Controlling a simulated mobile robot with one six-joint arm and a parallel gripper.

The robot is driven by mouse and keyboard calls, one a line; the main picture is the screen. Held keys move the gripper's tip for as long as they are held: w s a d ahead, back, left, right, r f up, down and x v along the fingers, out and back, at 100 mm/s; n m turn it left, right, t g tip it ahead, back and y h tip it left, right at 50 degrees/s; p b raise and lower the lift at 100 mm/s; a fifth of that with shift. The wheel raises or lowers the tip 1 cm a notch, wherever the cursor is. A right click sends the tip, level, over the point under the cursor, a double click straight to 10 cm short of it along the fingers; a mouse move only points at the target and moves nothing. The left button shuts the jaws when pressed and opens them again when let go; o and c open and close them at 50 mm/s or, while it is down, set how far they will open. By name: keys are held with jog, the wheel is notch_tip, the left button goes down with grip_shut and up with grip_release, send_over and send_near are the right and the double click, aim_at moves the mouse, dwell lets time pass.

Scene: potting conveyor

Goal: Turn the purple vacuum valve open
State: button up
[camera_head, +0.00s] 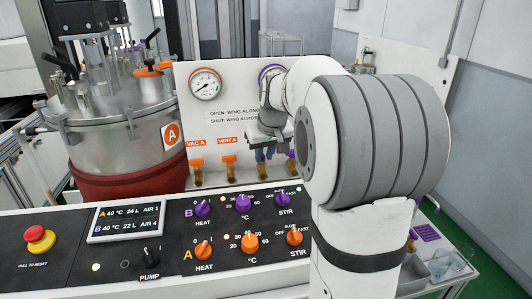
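A white panel (218,125) behind the console carries a row of wing valves. Two valves with purple wings sit at its right: one (264,155) just below my gripper and one (291,155) further right, partly hidden by my arm. Their labels are hidden, so I cannot read which is the vacuum one. My gripper (265,143) is in front of the panel, pointing down over the left purple valve. I cannot tell whether it touches the wing or whether its fingers are open. The wing's angle is mostly hidden too.
Left of the purple valves are orange valves, VAC A (197,166) and VENT A (228,163). A gauge (206,84) is above. The console (130,258) with knobs and a red stop button (40,238) is in front. A steel vessel (110,130) stands left.

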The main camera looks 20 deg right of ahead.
grip_shut()
jog(key=shift+a+m+h+b, duration=0.2)
jog(key=shift+m+h+b, duration=0.15)
jog(key=shift+m, duration=0.75)
jog(key=shift+o, duration=1.5)
grip_release()
